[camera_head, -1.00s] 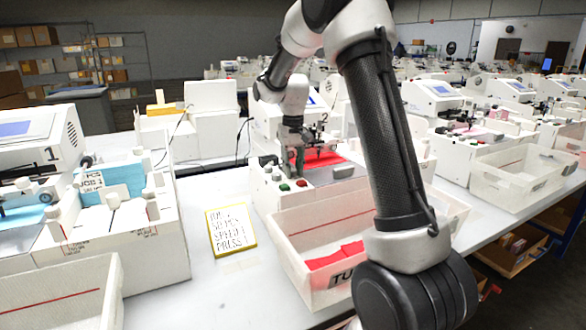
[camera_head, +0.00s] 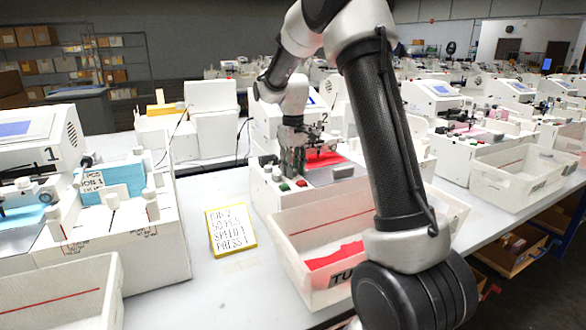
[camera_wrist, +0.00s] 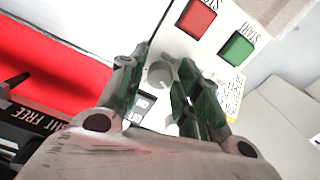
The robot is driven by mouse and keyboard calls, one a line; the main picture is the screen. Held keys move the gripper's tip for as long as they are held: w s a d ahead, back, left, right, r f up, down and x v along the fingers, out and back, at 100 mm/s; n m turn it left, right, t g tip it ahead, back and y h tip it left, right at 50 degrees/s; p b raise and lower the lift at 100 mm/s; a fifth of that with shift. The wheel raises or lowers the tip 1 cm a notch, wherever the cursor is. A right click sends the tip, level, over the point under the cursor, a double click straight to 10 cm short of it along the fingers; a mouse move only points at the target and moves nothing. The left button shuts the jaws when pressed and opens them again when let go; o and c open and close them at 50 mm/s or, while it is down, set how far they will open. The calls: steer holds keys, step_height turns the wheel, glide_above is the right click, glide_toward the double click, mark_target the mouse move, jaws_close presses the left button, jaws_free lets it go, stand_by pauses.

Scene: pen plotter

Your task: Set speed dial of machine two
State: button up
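Machine two (camera_head: 262,128) is a white unit marked "2" with red sheets (camera_head: 325,160), behind the white bin. Its front panel has a green button (camera_head: 284,187) and a red button (camera_head: 302,183). In the wrist view, the red button (camera_wrist: 197,18) and green START button (camera_wrist: 238,48) lie beyond my fingertips. A round grey knob (camera_wrist: 160,74) on the panel shows in the gap between the fingers; I cannot tell whether they touch it. My gripper (camera_head: 293,162) points down over the panel. In the wrist view my gripper (camera_wrist: 162,88) is open, with green-lined fingers apart.
A yellow-edged note (camera_head: 231,232) lies on the table to the left; it mentions job 2, 50 pcs, speed and press, digits partly unclear. A white bin (camera_head: 300,250) with red sheets stands in front. Machine one (camera_head: 40,140) is at left.

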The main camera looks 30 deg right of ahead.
step_height(320, 180, up, 12)
stand_by(0.5)
stand_by(0.3)
steer(key=s+a+f+m+t, duration=0.1)
steer(key=s+t, duration=0.3)
steer(key=s, duration=2.9)
steer(key=shift+s+m, duration=0.2)
steer(key=shift+m, duration=0.7)
stand_by(2.5)
